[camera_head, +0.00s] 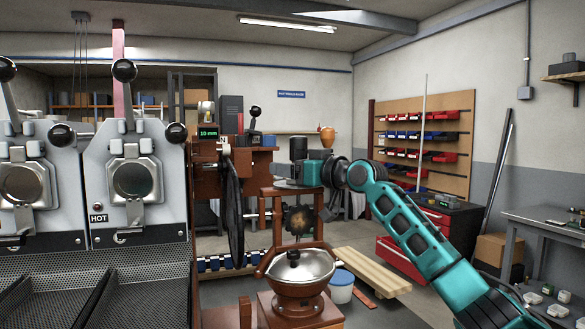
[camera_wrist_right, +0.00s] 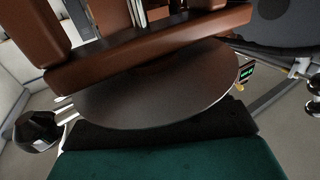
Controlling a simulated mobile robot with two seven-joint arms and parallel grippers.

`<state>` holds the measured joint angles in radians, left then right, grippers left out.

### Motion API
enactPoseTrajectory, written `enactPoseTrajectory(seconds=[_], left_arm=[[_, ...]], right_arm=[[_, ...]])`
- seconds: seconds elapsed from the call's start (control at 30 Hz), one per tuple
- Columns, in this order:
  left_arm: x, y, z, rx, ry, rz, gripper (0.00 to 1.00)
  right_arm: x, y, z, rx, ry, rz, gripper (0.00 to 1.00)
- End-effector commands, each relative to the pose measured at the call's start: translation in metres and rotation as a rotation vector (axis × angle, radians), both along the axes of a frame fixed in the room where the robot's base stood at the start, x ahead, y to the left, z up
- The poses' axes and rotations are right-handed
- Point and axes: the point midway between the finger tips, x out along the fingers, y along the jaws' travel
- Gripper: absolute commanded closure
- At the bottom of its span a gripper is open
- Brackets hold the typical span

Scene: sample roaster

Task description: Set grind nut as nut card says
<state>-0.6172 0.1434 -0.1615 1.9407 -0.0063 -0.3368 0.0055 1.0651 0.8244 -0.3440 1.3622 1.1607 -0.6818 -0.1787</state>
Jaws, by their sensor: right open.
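A brown wooden stand (camera_head: 263,220) with a toothed round metal part (camera_head: 297,219) in its frame stands in the middle of the head view. A domed metal bowl with a dark knob (camera_head: 299,268) sits on a brown base in front of it. I cannot make out which part is the grind nut, and no nut card is readable. My right gripper (camera_head: 285,178) is open, above the stand's top, and partly hides what is behind it. In the right wrist view a brown disc (camera_wrist_right: 160,85) lies close ahead, below brown beams. My left gripper is out of view.
A brown machine with a green "10 mm" display (camera_head: 208,132) and a dark wheel (camera_head: 234,215) stands left of the stand.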

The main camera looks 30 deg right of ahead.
Motion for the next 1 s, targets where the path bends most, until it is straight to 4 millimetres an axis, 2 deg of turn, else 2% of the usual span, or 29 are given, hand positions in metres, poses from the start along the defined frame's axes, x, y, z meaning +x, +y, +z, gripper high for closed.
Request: enactPoseTrajectory(seconds=[0.07,0.57,1.0], left_arm=[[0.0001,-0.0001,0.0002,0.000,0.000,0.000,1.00],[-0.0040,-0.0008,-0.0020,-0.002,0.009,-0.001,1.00],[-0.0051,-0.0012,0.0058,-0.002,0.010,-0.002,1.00]], right_arm=[[-0.0001,0.0001,-0.0001,0.000,0.000,0.000,0.31],[-0.0003,0.0001,-0.0003,0.001,0.001,0.001,0.79],[-0.0001,-0.0001,0.0010,-0.001,0.001,-0.069,0.79]])
